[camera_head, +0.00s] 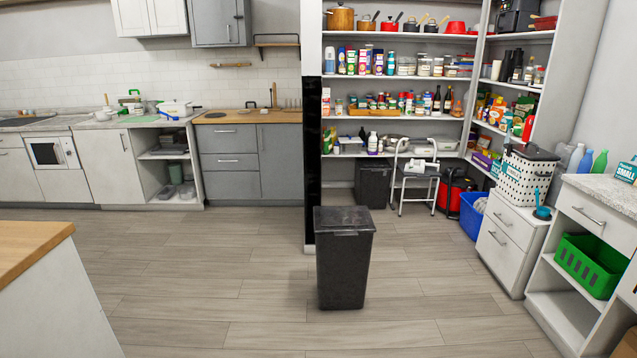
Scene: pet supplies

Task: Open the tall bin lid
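The tall bin (341,270) is a dark grey, nearly black bin standing upright on the wooden floor, a little right of the middle of the head view. Its lid (343,219) lies flat and closed on top, with a small lip at the front edge. The bin's back is hidden. My gripper is not in view.
A second dark bin (373,185) and a step stool (415,180) stand by the pantry shelves. A blue tub (472,214) is on the floor at right. A wood-topped counter (35,240) fills the left front corner. The floor around the tall bin is clear.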

